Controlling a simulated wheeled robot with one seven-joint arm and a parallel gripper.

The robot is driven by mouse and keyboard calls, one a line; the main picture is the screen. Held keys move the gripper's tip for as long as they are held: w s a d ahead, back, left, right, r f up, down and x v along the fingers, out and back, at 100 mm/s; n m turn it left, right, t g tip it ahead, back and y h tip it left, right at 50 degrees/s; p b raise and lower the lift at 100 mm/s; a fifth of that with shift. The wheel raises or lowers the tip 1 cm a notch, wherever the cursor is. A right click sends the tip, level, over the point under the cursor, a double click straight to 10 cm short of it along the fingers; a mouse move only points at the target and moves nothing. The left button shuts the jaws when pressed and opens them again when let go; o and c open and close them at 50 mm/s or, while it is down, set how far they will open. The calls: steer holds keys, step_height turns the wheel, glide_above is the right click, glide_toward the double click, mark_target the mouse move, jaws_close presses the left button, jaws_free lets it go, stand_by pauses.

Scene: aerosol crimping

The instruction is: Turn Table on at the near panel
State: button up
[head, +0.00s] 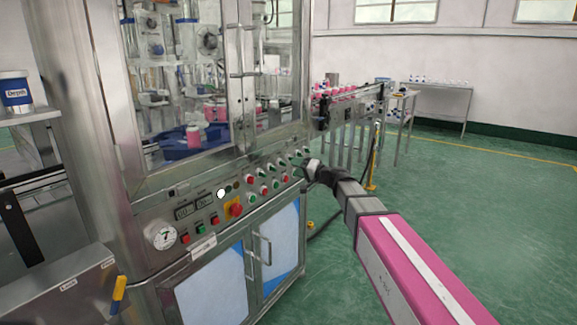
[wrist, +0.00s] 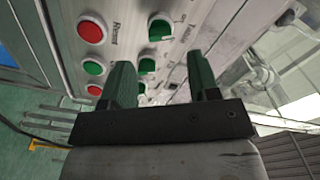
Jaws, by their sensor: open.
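The near panel (head: 215,208) is the sloped steel front of the machine, with rows of red and green buttons, a dial, two displays and a red emergency knob on yellow. Contact cannot be told. In the head view my gripper (head: 312,168) is at the panel's right end.
Red (wrist: 91,31) and green (wrist: 94,68) buttons lie left of the fingers. Glass doors (head: 190,90) rise above the panel; cabinet doors (head: 215,285) with handles are below. A conveyor (head: 350,100) with pink-and-white cans stands behind. Green floor on the right is open.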

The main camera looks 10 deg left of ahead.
mark_target(285, 164)
steer(key=x, duration=0.6)
steer(key=shift+a, duration=0.1)
steer(key=shift+s, duration=0.1)
steer(key=c, duration=0.9)
